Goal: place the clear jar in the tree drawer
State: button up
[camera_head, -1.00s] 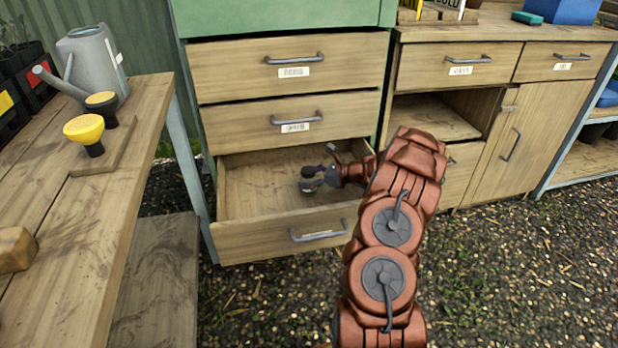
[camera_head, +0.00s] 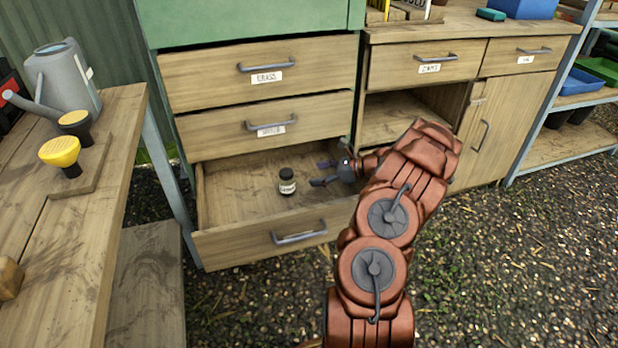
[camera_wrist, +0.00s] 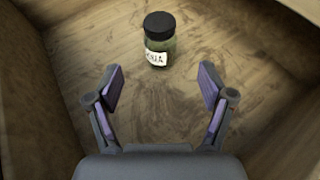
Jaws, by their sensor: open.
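The clear jar (camera_head: 287,182) with a dark lid and a white label stands upright on the floor of the open bottom drawer (camera_head: 235,196). In the wrist view the jar (camera_wrist: 158,40) is ahead of the fingers, apart from them, and its label is only partly readable. My gripper (camera_head: 320,172) is open and empty, to the right of the jar inside the drawer. Its two purple-padded fingers show spread wide in the wrist view (camera_wrist: 160,88). The bottom drawer's front label is hidden or unreadable from here.
Two shut drawers, the upper (camera_head: 262,72) and the middle one (camera_head: 265,126), sit above the open drawer. A workbench (camera_head: 75,215) with a watering can (camera_head: 62,80) stands at the left. A cabinet (camera_head: 505,120) with an open compartment is at the right. Gravel ground is clear in front.

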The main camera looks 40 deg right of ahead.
jog(key=s+a+r+n+g+y, duration=0.1)
jog(key=a+r+n+g+y, duration=0.3)
jog(key=a, duration=0.9)
jog(key=a+r+n+g, duration=0.3)
jog(key=a+r+n, duration=0.35)
jog(key=a, duration=0.65)
jog(key=s+a+r+n+g+h, duration=0.1)
jog(key=s+a+r+n+g, duration=0.15)
jog(key=s+a+n, duration=0.5)
jog(key=s+a+r+n+g+h, duration=0.1)
jog(key=s+a+n+g+h, duration=0.15)
jog(key=s+a, duration=0.35)
jog(key=s+a+n+g+h, duration=0.2)
jog(key=s+a+n, duration=0.1)
jog(key=s, duration=0.6)
jog(key=s+d+n+h, duration=0.2)
jog(key=s+n, duration=0.1)
jog(key=s, duration=0.4)
jog(key=s+d+n+g+h, duration=0.1)
jog(key=s+d+n+h, duration=0.1)
jog(key=s, duration=0.5)
jog(key=shift+s+d+f+n+h, duration=0.2)
jog(key=shift+n+h, duration=0.35)
jog(key=shift+h, duration=0.3)
jog(key=shift+r, duration=0.1)
